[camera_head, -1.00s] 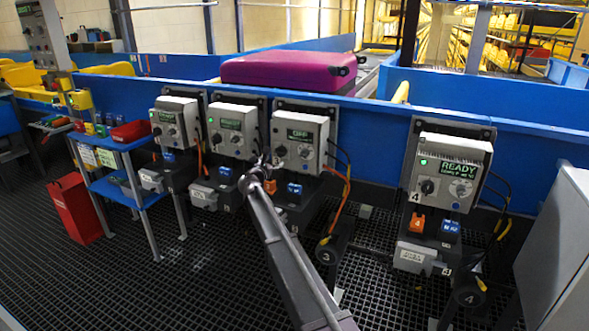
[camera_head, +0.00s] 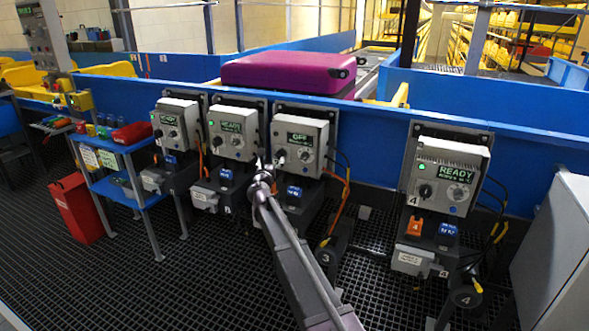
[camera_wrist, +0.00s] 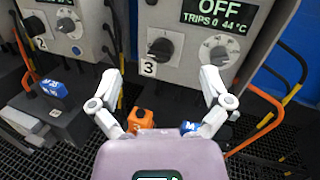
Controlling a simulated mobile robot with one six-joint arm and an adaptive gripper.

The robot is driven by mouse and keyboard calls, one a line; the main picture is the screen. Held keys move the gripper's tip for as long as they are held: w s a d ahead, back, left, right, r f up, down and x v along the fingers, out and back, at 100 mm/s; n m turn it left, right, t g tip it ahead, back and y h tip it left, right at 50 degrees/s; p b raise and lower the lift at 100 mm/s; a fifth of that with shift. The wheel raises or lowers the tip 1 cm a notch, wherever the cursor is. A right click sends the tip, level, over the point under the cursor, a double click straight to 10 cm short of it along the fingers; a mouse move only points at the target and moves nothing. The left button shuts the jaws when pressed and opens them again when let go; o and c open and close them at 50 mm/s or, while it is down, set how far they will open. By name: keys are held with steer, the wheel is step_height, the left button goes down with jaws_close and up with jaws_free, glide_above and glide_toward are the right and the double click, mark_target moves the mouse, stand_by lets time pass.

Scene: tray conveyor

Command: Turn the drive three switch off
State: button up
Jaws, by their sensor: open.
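The drive three box (camera_head: 300,140) is the third grey unit from the left. A grey dial (camera_wrist: 214,52) is to the right of the knob. My gripper (camera_wrist: 160,84) is open and empty, its two fingers apart below and in front of the box face, one on each side of the knob. It also shows in the head view (camera_head: 262,165), in front of the box's lower left.
Drive two (camera_head: 233,130) is close on the left and drive four (camera_head: 448,172) stands to the right, both reading READY. An orange block (camera_wrist: 140,120) and a blue block (camera_wrist: 188,127) lie below the gripper fingers. Orange cables (camera_wrist: 262,118) hang at the right.

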steer(key=s+d+r+n+g+y+p, duration=0.1)
steer(key=s+d+n+g+y+p, duration=0.2)
steer(key=n, duration=0.8)
steer(key=s+d+r+n+g+y+p, duration=0.2)
steer(key=s+d+n+g+y+p, duration=0.2)
steer(key=s+n+p, duration=0.4)
steer(key=shift+s+d+r+n+g+y, duration=0.25)
steer(key=shift+s+d+n+y, duration=0.45)
steer(key=shift+s+d+n, duration=1.05)
steer(key=shift+w+a+f+n, duration=0.15)
steer(key=shift+w+a+n, duration=0.3)
steer(key=shift+w+a, duration=0.05)
steer(key=shift+s, duration=0.1)
steer(key=s+d+n+g+h+p, duration=0.3)
steer(key=s+d+n+g+p, duration=0.2)
steer(key=s+d, duration=0.7)
steer(key=s+d+f+n+g+h+p, duration=0.1)
steer(key=s+d+n+g+h+p, duration=0.3)
steer(key=s+d, duration=0.8)
steer(key=s+n+g+p, duration=0.1)
steer(key=s+n+g, duration=0.1)
steer(key=s, duration=0.3)
steer(key=shift+f+n+p, duration=0.15)
steer(key=shift+n+p, duration=0.15)
